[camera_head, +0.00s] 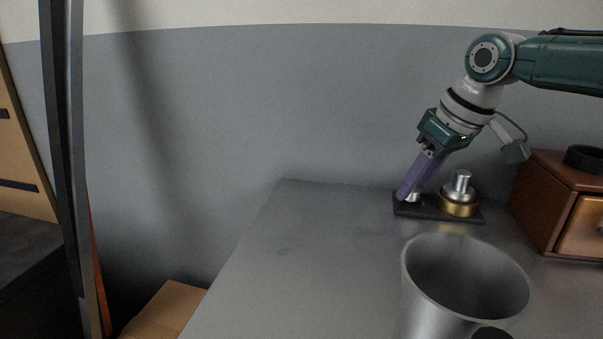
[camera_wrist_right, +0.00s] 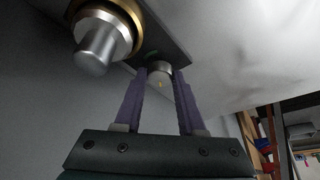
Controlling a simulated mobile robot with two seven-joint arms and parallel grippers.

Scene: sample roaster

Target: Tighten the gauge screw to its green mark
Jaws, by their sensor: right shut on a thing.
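The gauge is a black base plate (camera_head: 440,211) near the back of the grey table. A brass-ringed metal knob (camera_head: 459,195) stands on its right part; it also shows large in the right wrist view (camera_wrist_right: 97,48). My right gripper (camera_head: 408,192), with purple fingers, reaches down at a tilt to the plate's left end. Its fingers are shut on the small silver screw (camera_wrist_right: 159,76), one on each side. An orange mark shows on the screw's face, and a small dark-green mark (camera_wrist_right: 152,53) shows on the plate beside it. My left gripper is out of view.
A large open metal cup (camera_head: 465,285) stands in front of the gauge. A brown wooden box (camera_head: 540,205) with a dark ring on top stands to the right. The table's left part is clear. A grey wall is close behind.

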